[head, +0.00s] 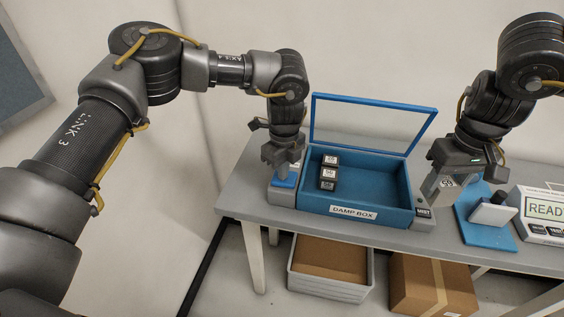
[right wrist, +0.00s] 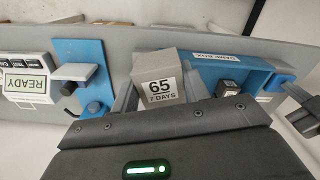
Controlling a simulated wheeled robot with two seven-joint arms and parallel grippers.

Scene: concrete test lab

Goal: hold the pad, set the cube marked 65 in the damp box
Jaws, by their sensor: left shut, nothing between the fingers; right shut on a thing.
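The grey cube marked 65 (right wrist: 160,88), also labelled 7 DAYS, is held in my right gripper (head: 449,177). In the head view the cube (head: 447,184) hangs just right of the damp box. The blue damp box (head: 402,189) stands open on the table, its blue-framed clear lid (head: 371,103) raised at the back. Several dark cubes with white labels (head: 329,171) sit inside at its left. My left gripper (head: 284,168) is shut and empty, pointing down at the blue pad (head: 285,181) at the box's left end. Whether it touches the pad is unclear.
Right of the box lies a blue plate with a pale block (head: 493,211), beside a device reading READY (head: 541,208). Below the table are a grey crate (head: 330,283) and a cardboard box (head: 432,286). The middle and right of the damp box's inside look free.

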